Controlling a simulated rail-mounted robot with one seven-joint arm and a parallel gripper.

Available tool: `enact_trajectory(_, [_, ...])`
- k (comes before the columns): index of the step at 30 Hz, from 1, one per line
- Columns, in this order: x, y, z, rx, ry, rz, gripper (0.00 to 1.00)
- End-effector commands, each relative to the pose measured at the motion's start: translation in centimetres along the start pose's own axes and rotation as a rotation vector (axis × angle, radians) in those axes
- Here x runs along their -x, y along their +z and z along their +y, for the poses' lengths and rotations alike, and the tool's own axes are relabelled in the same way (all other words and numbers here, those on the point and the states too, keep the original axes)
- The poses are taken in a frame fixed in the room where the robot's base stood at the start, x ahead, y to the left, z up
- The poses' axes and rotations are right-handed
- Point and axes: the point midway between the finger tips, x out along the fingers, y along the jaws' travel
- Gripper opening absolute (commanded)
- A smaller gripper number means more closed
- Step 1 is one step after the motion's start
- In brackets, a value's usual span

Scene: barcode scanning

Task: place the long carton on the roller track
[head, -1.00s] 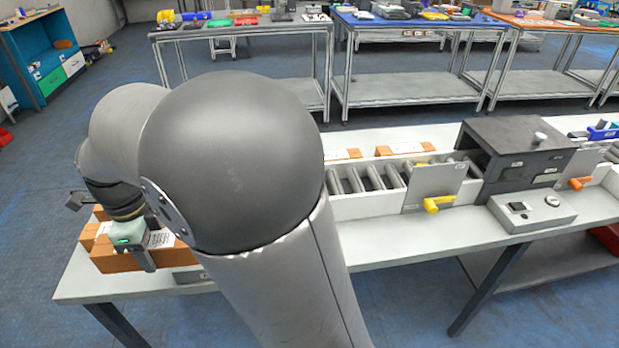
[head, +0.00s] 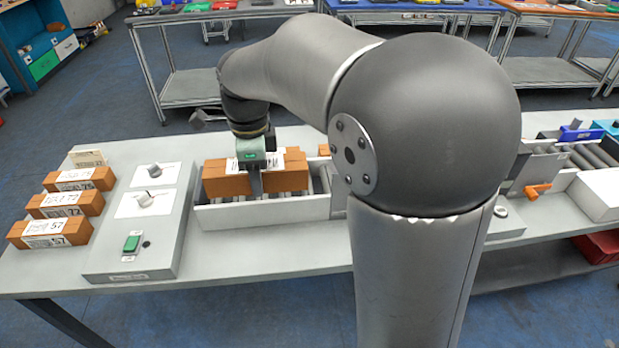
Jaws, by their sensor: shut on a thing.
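My gripper (head: 254,180) is shut on a long brown carton (head: 225,185) with a white label on top. The carton lies lengthwise over the left end of the roller track (head: 262,216), behind the track's white front wall. It looks level and very low over the rollers or on them; I cannot tell whether it touches. One gripper finger shows on the carton's near face; the far finger is hidden. My arm hides the middle of the track.
Three labelled brown cartons (head: 50,232) lie in a row at the table's left. An orange handle (head: 537,190) is at the right.

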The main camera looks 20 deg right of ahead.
Motion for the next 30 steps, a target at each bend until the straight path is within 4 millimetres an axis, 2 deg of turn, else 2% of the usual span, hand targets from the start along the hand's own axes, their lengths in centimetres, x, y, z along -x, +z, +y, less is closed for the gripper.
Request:
enact_trajectory(5, [-0.8,-0.7,-2.2,0.001,0.002,0.002,0.13])
enact_trajectory(14, [-4.0,-2.9,-9.1,-0.001,0.002,0.002,0.13])
enact_trajectory(18, [-6.8,-3.5,-11.0,0.000,0.003,0.002,0.13])
enact_trajectory(22, [-8.4,-3.8,-12.3,0.001,0.001,0.001,0.13])
enact_trajectory(30, [-9.9,-4.2,-13.5,0.001,0.000,0.000,0.13])
